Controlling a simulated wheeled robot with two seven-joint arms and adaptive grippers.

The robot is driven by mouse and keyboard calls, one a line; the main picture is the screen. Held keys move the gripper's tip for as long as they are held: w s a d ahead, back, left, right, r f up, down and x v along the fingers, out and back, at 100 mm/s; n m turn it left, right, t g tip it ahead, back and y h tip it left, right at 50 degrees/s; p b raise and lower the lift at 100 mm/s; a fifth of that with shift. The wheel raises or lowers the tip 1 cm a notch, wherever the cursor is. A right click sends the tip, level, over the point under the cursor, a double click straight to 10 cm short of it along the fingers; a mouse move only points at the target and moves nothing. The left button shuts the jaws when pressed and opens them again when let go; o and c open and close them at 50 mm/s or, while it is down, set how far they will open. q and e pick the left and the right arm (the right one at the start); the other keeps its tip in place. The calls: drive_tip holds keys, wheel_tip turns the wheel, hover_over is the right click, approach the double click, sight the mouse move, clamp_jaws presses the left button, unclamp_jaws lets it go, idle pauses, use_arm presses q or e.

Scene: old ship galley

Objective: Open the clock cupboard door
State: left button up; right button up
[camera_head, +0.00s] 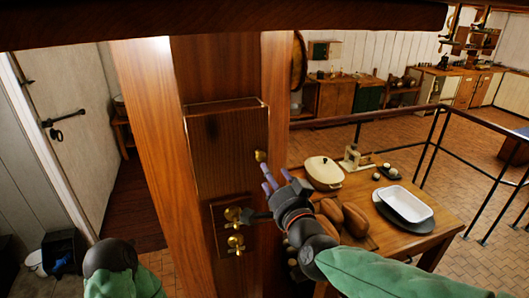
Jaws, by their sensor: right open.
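The clock cupboard (275,90) is a tall reddish wooden case in the middle of the camera_head view. Its dark upper door panel (225,150) looks shut, with a brass knob (260,156) at its right edge. Below is a smaller panel with an upper brass knob (232,214) and a lower brass knob (236,241). My right gripper (256,196) is open in front of the case, its fingers spread between the door's knob and the upper of the lower knobs. I cannot tell whether it touches either. My left gripper is out of view; only part of that arm shows.
A wooden table (440,215) stands close on the right, with a lidded cream pot (323,173), brown loaves (350,215) and a white dish (403,202). A black railing (430,140) runs behind it. A white door (70,120) is at the left. Open tiled floor lies beyond.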

sight(261, 159)
drive_tip(key=p+x, duration=0.2)
drive_tip(key=x, duration=0.8)
drive_tip(key=shift+w+f, duration=0.1)
drive_tip(key=shift+w, duration=0.05)
drive_tip(key=shift+c, duration=0.3)
clamp_jaws()
